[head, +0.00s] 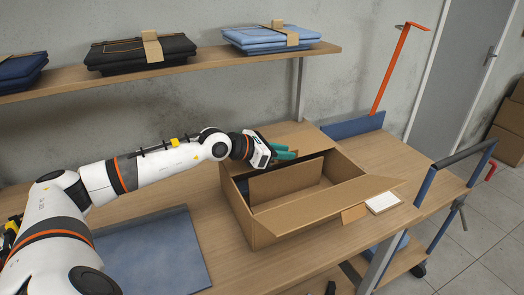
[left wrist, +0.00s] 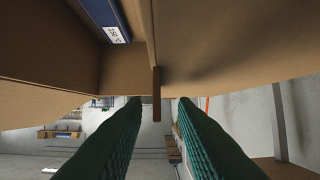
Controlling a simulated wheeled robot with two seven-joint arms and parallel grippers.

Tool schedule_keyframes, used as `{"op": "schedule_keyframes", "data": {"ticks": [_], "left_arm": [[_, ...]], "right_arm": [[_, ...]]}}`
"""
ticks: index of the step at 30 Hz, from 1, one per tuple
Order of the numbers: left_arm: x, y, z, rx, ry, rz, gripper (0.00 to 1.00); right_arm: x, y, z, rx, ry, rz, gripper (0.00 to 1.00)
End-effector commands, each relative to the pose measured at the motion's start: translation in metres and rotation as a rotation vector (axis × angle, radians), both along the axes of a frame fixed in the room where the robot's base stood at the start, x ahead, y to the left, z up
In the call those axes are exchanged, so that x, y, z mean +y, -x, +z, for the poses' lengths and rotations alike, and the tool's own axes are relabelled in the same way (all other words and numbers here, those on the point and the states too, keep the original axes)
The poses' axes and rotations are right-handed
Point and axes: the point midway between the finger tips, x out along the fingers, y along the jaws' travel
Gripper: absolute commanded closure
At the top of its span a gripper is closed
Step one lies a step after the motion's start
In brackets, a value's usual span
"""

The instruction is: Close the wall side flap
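An open cardboard box (head: 250,222) stands on the wooden table. Its near-side flap (head: 330,205) slants outward toward the right front. A cardboard panel (head: 286,180) shows inside the opening, beside something dark. My left gripper (head: 287,154) is at the box's wall-side edge, its green fingers pointing right and largely hiding the wall-side flap. In the left wrist view the fingers (left wrist: 158,108) are apart, with a thin cardboard edge (left wrist: 157,92) in the gap between them. I see no clear contact with either finger. My right gripper is not in view.
A shelf (head: 200,66) with folded clothes runs along the wall above. A blue mat (head: 155,255) lies left of the box. A white card (head: 383,202) lies at its right. An orange post (head: 390,70) and a blue-framed cart (head: 450,190) stand further right.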

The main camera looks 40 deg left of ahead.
Motion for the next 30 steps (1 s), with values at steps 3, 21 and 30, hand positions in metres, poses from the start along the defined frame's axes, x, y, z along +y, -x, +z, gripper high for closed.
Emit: {"op": "schedule_keyframes", "data": {"ticks": [3,21,30], "left_arm": [[0.011,0.019,0.004,0.003,-0.007,0.001,0.75],[0.034,0.070,0.031,0.001,-0.005,-0.007,0.75],[0.039,0.077,0.035,0.000,0.000,-0.001,0.75]], "right_arm": [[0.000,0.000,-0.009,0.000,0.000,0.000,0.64],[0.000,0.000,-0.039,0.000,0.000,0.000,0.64],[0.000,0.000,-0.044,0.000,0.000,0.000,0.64]]}}
